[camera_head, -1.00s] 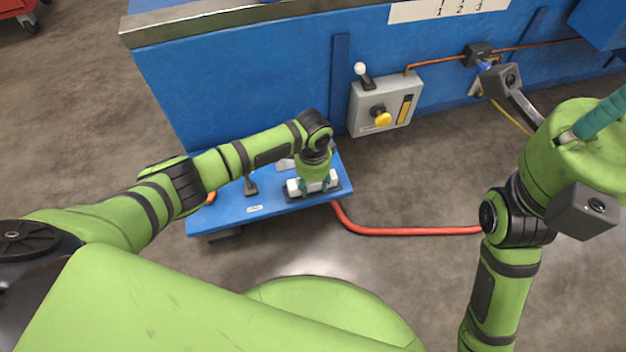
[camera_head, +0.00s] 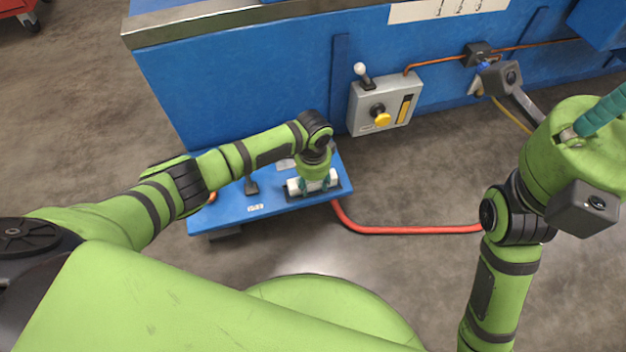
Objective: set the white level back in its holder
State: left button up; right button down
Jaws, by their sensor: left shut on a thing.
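The white level (camera_head: 294,187) is a short white bar at the right end of the blue bench plate. It lies in or just over its dark holder (camera_head: 341,187); from above I cannot tell whether it is fully seated. My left gripper (camera_head: 317,185) points down over the middle of the level and is shut on it, hiding its centre. My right arm stands at the right; the teal fingers of my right gripper (camera_head: 600,116) show at the right edge, and their tips are cut off by the frame.
A grey control box (camera_head: 384,104) with a white-knobbed lever and yellow button is on the blue wall. A red hose (camera_head: 410,230) runs along the floor.

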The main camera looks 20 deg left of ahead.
pick_arm(q)
jog(key=shift+f, duration=0.4)
dwell(0.5)
jog(key=o, duration=1.5)
